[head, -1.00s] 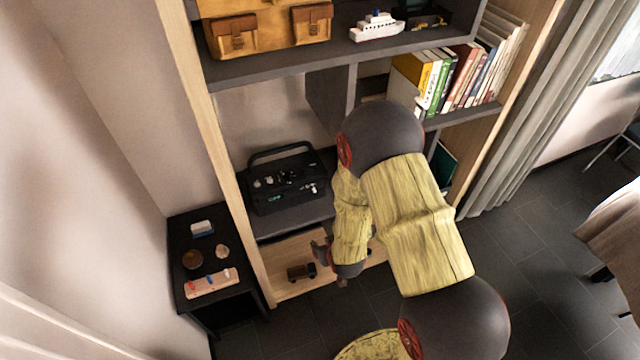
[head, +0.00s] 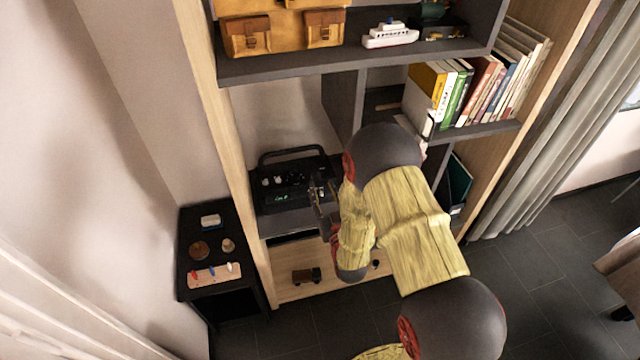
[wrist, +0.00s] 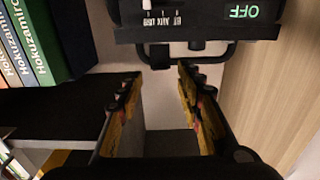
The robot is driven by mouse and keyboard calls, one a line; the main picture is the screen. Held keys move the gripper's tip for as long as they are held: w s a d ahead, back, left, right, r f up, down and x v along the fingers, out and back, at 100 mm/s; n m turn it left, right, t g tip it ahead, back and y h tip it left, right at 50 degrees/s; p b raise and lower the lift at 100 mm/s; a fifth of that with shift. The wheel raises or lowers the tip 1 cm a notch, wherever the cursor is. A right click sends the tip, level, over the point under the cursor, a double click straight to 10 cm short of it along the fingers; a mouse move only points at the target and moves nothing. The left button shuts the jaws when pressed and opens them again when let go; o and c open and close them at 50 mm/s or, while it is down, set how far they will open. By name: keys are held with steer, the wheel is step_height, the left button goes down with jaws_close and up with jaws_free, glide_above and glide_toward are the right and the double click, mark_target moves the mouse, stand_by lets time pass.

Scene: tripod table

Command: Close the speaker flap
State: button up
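The black speaker (head: 290,197) with a raised carry handle (head: 291,151) stands on a dark shelf in the left bay. Its control face shows knobs and a green display. In the wrist view the speaker (wrist: 205,28) is at the top, upside down, with a lit "OFF" and a row of labels. A dark bar (wrist: 190,58) runs along its edge there. My gripper (head: 318,190) is at the speaker's right front in the head view. In the wrist view my gripper (wrist: 155,75) has its fingers spread, with nothing between them. I cannot clearly make out the flap or its position.
A wooden side panel (head: 222,150) stands left of the speaker, and a dark shelf (head: 340,62) crosses above. Books (head: 480,90) fill the right bay. A toy truck (head: 306,276) sits on the wooden bottom board. A small black side table (head: 190,235) stands left.

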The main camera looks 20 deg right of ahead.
mark_target(318, 179)
steer(key=shift+w, duration=1.8)
steer(key=shift+c, duration=0.4)
steer(key=c, duration=0.7)
jaws_close()
